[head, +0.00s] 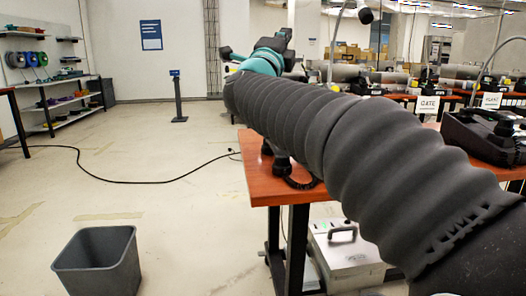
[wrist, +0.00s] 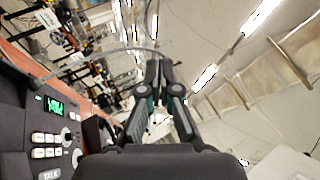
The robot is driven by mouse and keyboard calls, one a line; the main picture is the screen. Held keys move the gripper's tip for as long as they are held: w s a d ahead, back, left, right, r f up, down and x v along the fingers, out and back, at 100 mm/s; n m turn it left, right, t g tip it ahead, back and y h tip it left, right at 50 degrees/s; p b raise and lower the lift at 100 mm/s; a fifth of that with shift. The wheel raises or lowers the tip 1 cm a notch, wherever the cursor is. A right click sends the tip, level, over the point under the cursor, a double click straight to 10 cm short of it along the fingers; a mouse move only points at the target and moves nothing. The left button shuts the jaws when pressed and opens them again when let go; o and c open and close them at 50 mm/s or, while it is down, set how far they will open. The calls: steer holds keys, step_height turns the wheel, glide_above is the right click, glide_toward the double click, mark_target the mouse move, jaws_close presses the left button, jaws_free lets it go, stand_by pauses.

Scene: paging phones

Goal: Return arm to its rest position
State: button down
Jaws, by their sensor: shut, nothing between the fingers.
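My arm, in a dark ribbed sleeve with a teal joint, stretches across the right of the head view over the orange-topped table (head: 258,185). My gripper (wrist: 160,70) shows in the wrist view with its two fingers together and nothing between them. I cannot make it out clearly in the head view. A dark paging phone (wrist: 40,140) with a lit green display, pale keys and a TALK key is at the left of the wrist view, beside my gripper and apart from the fingers. Part of a dark handset (head: 282,168) with a coiled cord shows below my arm.
A black phone (head: 485,135) sits on the table at the right, near a GATE sign (head: 427,104). A grey bin (head: 100,262) and a black cable (head: 150,182) lie on the otherwise open floor at left. A metal case (head: 345,255) is under the table.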

steer(key=a+f+n+g+y, duration=0.3)
steer(key=a+f+n+y, duration=0.6)
steer(key=f+n+y, duration=0.5)
steer(key=s+d+f+n+g, duration=0.1)
steer(key=s+f+n+g, duration=0.2)
steer(key=f, duration=0.3)
steer(key=s+d+f+n+g, duration=0.1)
steer(key=s+f+n+g, duration=0.2)
steer(key=s+f, duration=0.3)
steer(key=s+d+f+n+g+p, duration=0.1)
steer(key=s+f+n+g, duration=0.2)
steer(key=f, duration=0.3)
steer(key=shift+s+d+f+n+h, duration=0.15)
steer(key=shift+s+d+f, duration=0.05)
steer(key=shift+s, duration=0.2)
steer(key=shift+s+d+f+n+h, duration=0.15)
steer(key=shift+s+f, duration=0.05)
steer(key=shift+s, duration=0.15)
steer(key=s+d+f+g+h, duration=0.1)
steer(key=s+d+f, duration=0.2)
steer(key=s+d, duration=0.2)
steer(key=s+d+f+g+h+p, duration=0.1)
steer(key=s+d+f+h, duration=0.1)
steer(key=s+d, duration=0.4)
steer(key=s+d+f+g+h+p, duration=0.1)
steer(key=s+d+f, duration=0.4)
steer(key=s, duration=0.5)
steer(key=shift+s+d+g+h, duration=0.2)
steer(key=shift+s+g+h, duration=0.1)
steer(key=shift+g, duration=0.3)
